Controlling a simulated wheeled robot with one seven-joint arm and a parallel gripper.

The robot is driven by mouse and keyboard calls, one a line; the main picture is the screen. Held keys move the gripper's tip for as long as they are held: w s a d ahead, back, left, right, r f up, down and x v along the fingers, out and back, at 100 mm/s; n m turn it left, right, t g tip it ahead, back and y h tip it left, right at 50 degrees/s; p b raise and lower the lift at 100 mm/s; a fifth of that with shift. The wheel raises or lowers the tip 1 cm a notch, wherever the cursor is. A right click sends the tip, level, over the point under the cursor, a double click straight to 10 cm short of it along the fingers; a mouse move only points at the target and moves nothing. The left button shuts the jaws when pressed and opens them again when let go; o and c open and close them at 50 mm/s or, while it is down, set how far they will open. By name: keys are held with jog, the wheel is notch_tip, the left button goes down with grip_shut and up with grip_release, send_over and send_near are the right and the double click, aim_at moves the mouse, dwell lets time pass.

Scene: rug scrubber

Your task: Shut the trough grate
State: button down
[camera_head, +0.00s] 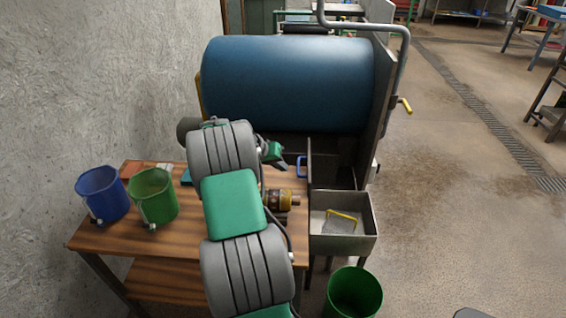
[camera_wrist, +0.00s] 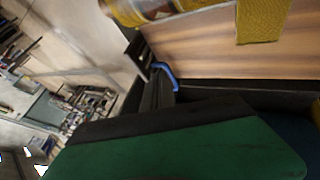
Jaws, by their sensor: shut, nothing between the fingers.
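The trough (camera_head: 343,178) lies under the big blue drum. A thin dark plate (camera_head: 309,163), which looks like the grate, stands upright at the trough's left side, seen nearly edge-on. A blue handle (camera_head: 301,167) sits on its left face; the handle also shows in the wrist view (camera_wrist: 168,76). My gripper (camera_head: 282,163) is shut and empty, just left of the handle and apart from it in the head view. Part of my gripper fills the bottom of the wrist view. The trough's left part is hidden behind the plate.
The wooden table (camera_head: 187,237) holds a blue bucket (camera_head: 102,195), a green bucket (camera_head: 152,197) and a brown-yellow cylinder (camera_head: 279,198) beside my arm. A metal tray (camera_head: 331,243) with a yellow-handled item adjoins the trough. A green bin (camera_head: 353,292) stands below.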

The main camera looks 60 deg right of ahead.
jog(key=p+x, duration=0.1)
jog(key=x, duration=0.5)
jog(key=shift+r, duration=0.1)
jog(key=s+d+p, duration=0.1)
jog(key=s+p, duration=0.1)
jog(key=s, duration=0.1)
jog(key=shift+d, duration=0.4)
jog(key=shift+s+d+f, duration=0.15)
jog(key=shift+s+f, duration=0.05)
jog(key=shift+s, duration=0.05)
